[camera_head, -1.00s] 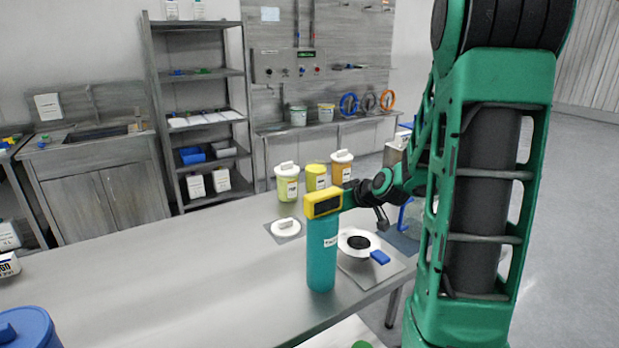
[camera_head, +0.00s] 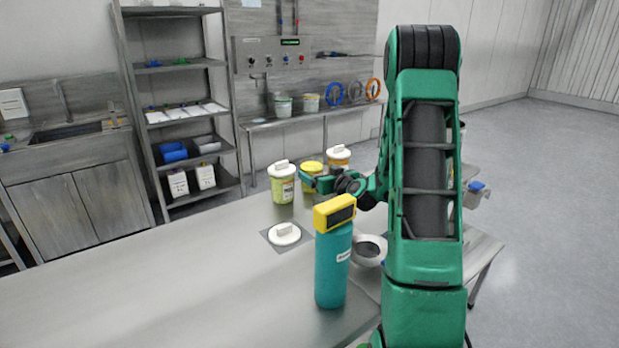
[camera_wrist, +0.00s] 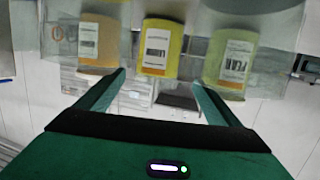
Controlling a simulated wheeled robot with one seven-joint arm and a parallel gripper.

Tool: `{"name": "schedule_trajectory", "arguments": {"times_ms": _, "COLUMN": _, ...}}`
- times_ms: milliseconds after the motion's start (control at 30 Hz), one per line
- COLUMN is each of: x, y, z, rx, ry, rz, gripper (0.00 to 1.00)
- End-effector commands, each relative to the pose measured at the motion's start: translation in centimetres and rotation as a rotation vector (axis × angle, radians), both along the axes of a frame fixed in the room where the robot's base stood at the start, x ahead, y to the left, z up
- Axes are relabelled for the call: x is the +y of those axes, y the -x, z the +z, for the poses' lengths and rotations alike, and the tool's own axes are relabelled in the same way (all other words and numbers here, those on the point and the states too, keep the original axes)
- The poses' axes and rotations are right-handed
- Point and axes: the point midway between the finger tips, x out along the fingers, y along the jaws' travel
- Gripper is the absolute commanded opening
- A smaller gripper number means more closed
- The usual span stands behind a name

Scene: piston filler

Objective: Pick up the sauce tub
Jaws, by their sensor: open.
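One is yellow-green with a white lid (camera_head: 283,188), one is yellow (camera_head: 311,168), and one is orange with a white lid (camera_head: 339,160). I cannot tell which holds sauce. In the wrist view, the orange tub (camera_wrist: 98,42), yellow tub (camera_wrist: 162,50) and yellow-green tub (camera_wrist: 230,62) line up across the top. My gripper (camera_head: 304,181) is close to the tubs and partly covers the yellow one. Its fingers (camera_wrist: 158,88) are spread and empty, with the yellow tub above the gap between them.
A teal bottle-like device with a yellow top (camera_head: 332,260) stands near the table's front edge. A white lid (camera_head: 285,234) lies on a grey mat. The left of the metal table (camera_head: 150,280) is clear.

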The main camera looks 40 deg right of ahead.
Motion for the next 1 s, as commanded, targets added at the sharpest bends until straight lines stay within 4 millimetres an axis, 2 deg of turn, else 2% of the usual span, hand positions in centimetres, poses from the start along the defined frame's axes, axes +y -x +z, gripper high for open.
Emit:
{"name": "schedule_trajectory", "arguments": {"times_ms": 167, "x": -0.1, "y": -1.0, "z": -0.2, "rx": -0.001, "ry": 0.001, "rz": 0.002, "gripper": 0.87}}
{"name": "schedule_trajectory", "arguments": {"times_ms": 500, "x": -1.4, "y": -5.0, "z": -1.1, "rx": -0.001, "ry": 0.000, "rz": 0.004, "gripper": 0.87}}
{"name": "schedule_trajectory", "arguments": {"times_ms": 833, "x": -1.6, "y": -5.6, "z": -1.2, "rx": -0.001, "ry": 0.000, "rz": 0.002, "gripper": 0.87}}
{"name": "schedule_trajectory", "arguments": {"times_ms": 1000, "x": -1.6, "y": -5.5, "z": -1.2, "rx": 0.000, "ry": 0.000, "rz": 0.002, "gripper": 0.46}}
